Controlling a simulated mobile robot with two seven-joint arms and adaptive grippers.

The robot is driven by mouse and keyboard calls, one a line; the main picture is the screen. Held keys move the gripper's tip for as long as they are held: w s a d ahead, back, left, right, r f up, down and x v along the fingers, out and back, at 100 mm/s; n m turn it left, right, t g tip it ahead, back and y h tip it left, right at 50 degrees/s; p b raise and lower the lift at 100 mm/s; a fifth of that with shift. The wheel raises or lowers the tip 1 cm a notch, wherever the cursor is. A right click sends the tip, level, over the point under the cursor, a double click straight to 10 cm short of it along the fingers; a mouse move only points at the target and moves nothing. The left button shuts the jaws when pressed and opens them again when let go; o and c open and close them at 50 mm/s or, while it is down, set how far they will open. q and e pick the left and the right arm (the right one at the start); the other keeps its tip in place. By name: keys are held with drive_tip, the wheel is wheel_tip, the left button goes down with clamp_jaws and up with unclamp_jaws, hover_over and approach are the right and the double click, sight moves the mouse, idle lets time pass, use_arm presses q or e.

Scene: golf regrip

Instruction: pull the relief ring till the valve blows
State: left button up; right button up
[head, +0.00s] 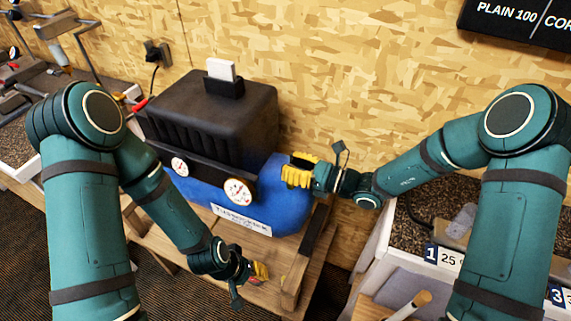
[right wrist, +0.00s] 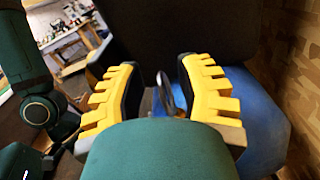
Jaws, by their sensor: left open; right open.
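The compressor has a blue tank (head: 262,211) under a black ribbed cover (head: 214,112), with two white dial gauges, one at the front right (head: 239,192) and one at the left (head: 180,166). My right gripper (head: 291,171) is open at the right end of the tank. In the right wrist view, a thin grey metal ring (right wrist: 165,92) stands between the spread yellow fingers (right wrist: 158,88), seen nearly edge-on. I cannot tell whether a finger touches it. The ring cannot be made out in the head view. My left gripper (head: 258,273) is open and empty, low in front of the tank.
The compressor sits on a wooden stand (head: 294,265). A white label (head: 241,220) is on the tank front. A chipboard wall (head: 340,80) is close behind. A bench with numbered tags (head: 444,258) stands at the right, and another with tools at the far left.

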drive_tip(key=shift+x, duration=0.85)
clamp_jaws()
